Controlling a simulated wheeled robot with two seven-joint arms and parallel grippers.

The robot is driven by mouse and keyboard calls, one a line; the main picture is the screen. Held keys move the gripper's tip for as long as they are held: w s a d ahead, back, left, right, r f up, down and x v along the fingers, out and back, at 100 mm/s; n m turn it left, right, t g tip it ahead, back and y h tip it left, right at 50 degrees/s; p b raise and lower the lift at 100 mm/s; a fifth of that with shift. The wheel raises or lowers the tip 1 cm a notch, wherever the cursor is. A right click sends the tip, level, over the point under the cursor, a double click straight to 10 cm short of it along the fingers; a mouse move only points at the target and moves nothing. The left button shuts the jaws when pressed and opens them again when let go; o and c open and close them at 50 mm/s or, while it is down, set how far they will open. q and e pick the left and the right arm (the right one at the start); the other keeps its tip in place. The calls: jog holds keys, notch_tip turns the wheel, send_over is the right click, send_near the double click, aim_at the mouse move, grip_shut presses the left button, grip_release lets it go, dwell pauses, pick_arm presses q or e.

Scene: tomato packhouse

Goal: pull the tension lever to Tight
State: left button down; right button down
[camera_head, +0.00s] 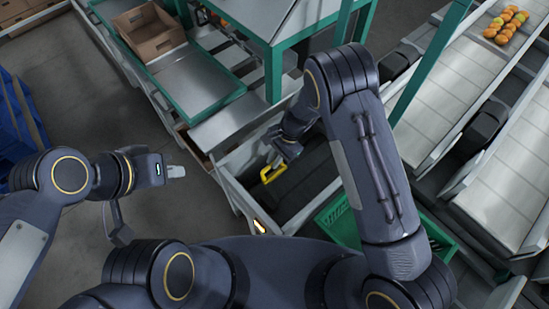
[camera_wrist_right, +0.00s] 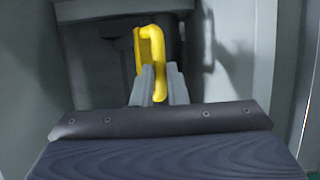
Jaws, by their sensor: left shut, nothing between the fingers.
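The tension lever shows as a yellow looped handle (camera_head: 273,172) beside the dark belt of the conveyor at the middle. It also shows upright in the right wrist view (camera_wrist_right: 152,50), in front of a grey housing. My right gripper (camera_head: 285,152) is at the handle. In the right wrist view its two grey fingers (camera_wrist_right: 160,84) stand on either side of the handle's lower part. Whether they press on it I cannot tell. My left gripper (camera_head: 177,171) is shut and empty, over the floor at the left, well away from the lever. No Tight mark is readable.
A green-edged metal table (camera_head: 215,123) with a cardboard box (camera_head: 150,30) stands at the back left. A green crate (camera_head: 340,222) is right of the lever, partly behind my right arm. Conveyors with tomatoes (camera_head: 505,25) run at the right. Blue crates (camera_head: 15,120) stand far left.

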dwell(0.3)
jog(key=shift+s+d+t+b, duration=0.2)
jog(key=shift+t+b, duration=0.1)
jog(key=shift+b, duration=0.25)
jog(key=s+d+t+y+b, duration=0.1)
jog(key=s+d+b, duration=0.4)
jog(key=s+b, duration=0.1)
jog(key=shift+d+r+n+y, duration=0.3)
jog(key=shift+d+r+y, duration=0.05)
jog(key=shift+d+y, duration=0.05)
jog(key=shift+s, duration=0.1)
